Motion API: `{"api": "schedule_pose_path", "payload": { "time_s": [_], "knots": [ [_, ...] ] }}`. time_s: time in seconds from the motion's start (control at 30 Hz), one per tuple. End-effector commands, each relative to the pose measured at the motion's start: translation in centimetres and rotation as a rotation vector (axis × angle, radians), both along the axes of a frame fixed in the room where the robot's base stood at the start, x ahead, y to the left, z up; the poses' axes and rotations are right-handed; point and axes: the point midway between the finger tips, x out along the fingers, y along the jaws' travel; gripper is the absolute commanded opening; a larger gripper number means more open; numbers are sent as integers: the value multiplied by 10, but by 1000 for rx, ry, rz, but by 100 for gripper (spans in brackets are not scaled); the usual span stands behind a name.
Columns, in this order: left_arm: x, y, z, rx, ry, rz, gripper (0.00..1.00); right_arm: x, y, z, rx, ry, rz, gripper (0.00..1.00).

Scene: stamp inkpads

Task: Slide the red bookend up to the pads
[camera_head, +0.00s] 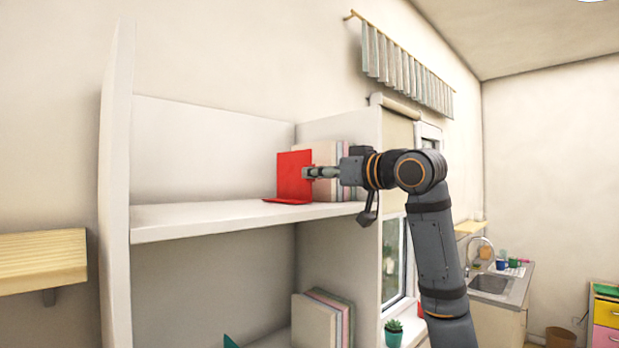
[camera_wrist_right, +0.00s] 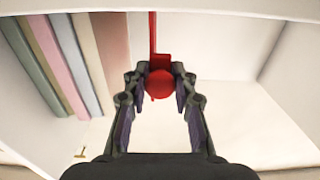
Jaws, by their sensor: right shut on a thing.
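The red bookend (camera_head: 293,172) stands upright on the upper shelf, its flat foot on the board. In the right wrist view I see the bookend's plate edge-on (camera_wrist_right: 153,35) and its round red knob (camera_wrist_right: 159,84). My right gripper (camera_head: 308,173) is shut on this knob, which sits between both fingers (camera_wrist_right: 160,92). The pads (camera_head: 325,160), a row of upright slabs in beige, pink, blue and green, stand right of the bookend. In the wrist view they are on the left (camera_wrist_right: 62,55), with a narrow gap seeming to show beside the bookend. My left gripper is out of view.
The upper shelf board (camera_head: 200,216) is clear left of the bookend. A side wall (camera_head: 365,130) closes the shelf behind the pads. More upright slabs (camera_head: 325,315) stand on the lower shelf. A small potted plant (camera_head: 393,333) stands by the window.

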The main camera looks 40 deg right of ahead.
Motion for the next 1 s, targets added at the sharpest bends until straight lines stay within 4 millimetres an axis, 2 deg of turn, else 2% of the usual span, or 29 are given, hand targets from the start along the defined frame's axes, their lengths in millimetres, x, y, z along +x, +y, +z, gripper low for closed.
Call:
{"api": "schedule_pose_path", "payload": {
  "time_s": [0.13, 0.17, 0.33, 0.67, 0.77, 1.0],
  "knots": [
    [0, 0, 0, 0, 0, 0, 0, 0, 0, 0, -1, 0, 0, 0],
    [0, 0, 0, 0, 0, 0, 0, 0, 0, 0, -1, 0, 0, 28],
    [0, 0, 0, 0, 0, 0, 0, 0, 1, 0, -1, 1, 0, 51],
    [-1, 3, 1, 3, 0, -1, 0, -2, 0, 0, -1, 1, -1, 51],
    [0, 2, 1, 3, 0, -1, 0, -13, -2, 0, -3, 0, -5, 51],
    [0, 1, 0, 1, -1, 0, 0, -55, -6, -1, -6, 4, -10, 51]
  ]
}}
